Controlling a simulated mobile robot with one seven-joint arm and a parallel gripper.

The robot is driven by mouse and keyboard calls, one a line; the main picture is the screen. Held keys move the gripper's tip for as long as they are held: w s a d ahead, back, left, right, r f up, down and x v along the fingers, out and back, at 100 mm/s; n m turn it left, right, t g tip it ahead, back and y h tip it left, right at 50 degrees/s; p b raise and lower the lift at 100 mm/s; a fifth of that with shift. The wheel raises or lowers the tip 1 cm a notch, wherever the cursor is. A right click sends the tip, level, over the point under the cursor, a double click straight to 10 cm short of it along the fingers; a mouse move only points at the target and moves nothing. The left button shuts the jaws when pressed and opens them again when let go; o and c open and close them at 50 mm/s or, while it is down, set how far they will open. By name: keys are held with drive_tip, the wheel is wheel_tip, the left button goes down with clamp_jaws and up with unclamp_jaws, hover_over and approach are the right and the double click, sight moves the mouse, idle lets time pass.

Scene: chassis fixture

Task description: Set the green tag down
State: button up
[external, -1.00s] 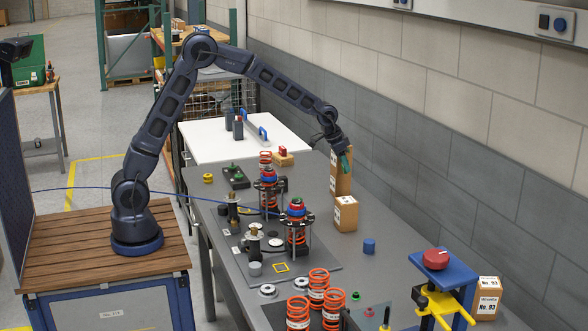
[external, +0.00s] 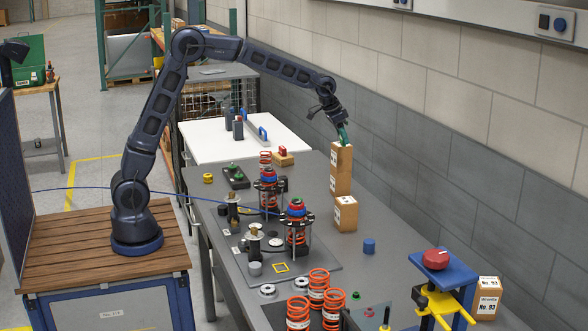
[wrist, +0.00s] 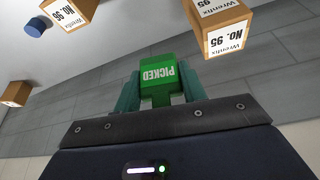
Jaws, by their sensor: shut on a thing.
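The green tag (wrist: 160,76), marked PICKED, sits between the teal fingers of my gripper (wrist: 160,92) in the wrist view. The gripper is shut on it. In the external view my gripper (external: 343,136) points down close to the top of the tall cardboard box stack (external: 341,172), near the wall. The tag is too small there to tell apart from the teal fingers. I cannot tell whether the tag touches a box.
Spring assemblies (external: 297,228) stand on the grey bench. Orange springs (external: 318,288) and a blue-and-yellow fixture (external: 442,286) are at the front. Bare bench lies around the blue cylinder.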

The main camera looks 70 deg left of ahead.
drive_tip(key=s+a+n+y, duration=0.1)
drive_tip(key=s+a+n, duration=0.25)
drive_tip(key=a, duration=1.05)
drive_tip(key=s+a+n+y, duration=0.15)
drive_tip(key=s+a, duration=0.35)
drive_tip(key=a, duration=0.8)
drive_tip(key=s+a+n, duration=0.3)
drive_tip(key=s+a, duration=0.1)
drive_tip(key=a, duration=1)
drive_tip(key=s+a+n+g+y, duration=0.1)
drive_tip(key=s+a+n, duration=0.2)
drive_tip(key=s+a, duration=0.9)
drive_tip(key=f, duration=2)
drive_tip(key=shift+w+a+f, duration=0.1)
drive_tip(key=shift+w+a, duration=0.1)
drive_tip(key=shift+w, duration=0.2)
drive_tip(key=shift+f, duration=2.4)
drive_tip(key=shift+f, duration=0.15)
drive_tip(key=o, duration=0.9)
drive_tip(key=shift+o, duration=0.2)
